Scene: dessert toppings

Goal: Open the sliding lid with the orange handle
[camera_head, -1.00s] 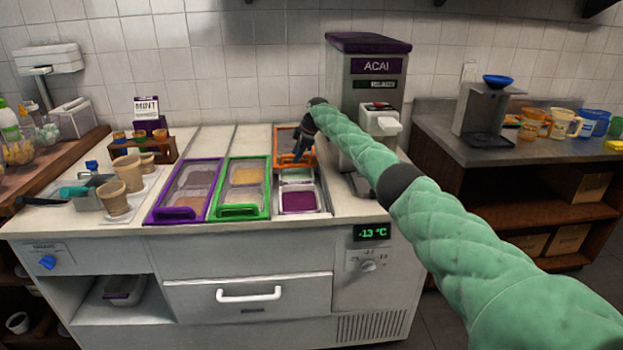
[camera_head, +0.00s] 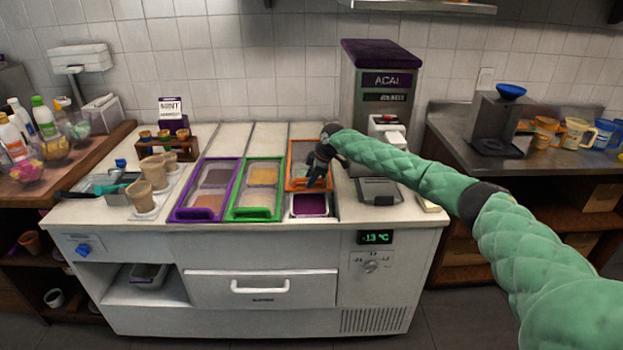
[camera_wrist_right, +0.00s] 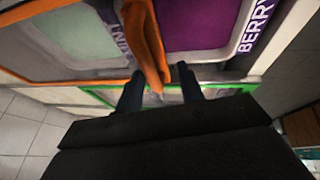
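The sliding lid with the orange frame (camera_head: 289,168) lies over the rear part of the rightmost topping well. A purple compartment (camera_head: 309,205) is uncovered in front of it. My right gripper (camera_head: 316,180) is down at the lid's front edge and hides part of it. In the right wrist view, the orange handle (camera_wrist_right: 147,45) reaches between the two spread fingertips (camera_wrist_right: 160,85), closer to the left one. A gap shows beside it, so the gripper looks open. The purple compartment, labelled BERRY (camera_wrist_right: 200,22), shows uncovered there. A pale green compartment (camera_wrist_right: 75,28) shows beyond the handle. My left gripper is out of view.
The purple-framed lid (camera_head: 207,214) and green-framed lid (camera_head: 256,214) lie just left. The acai machine (camera_head: 380,60) stands close behind right, with a grey tray (camera_head: 379,192) before it. Cups (camera_head: 147,197) stand on the left counter.

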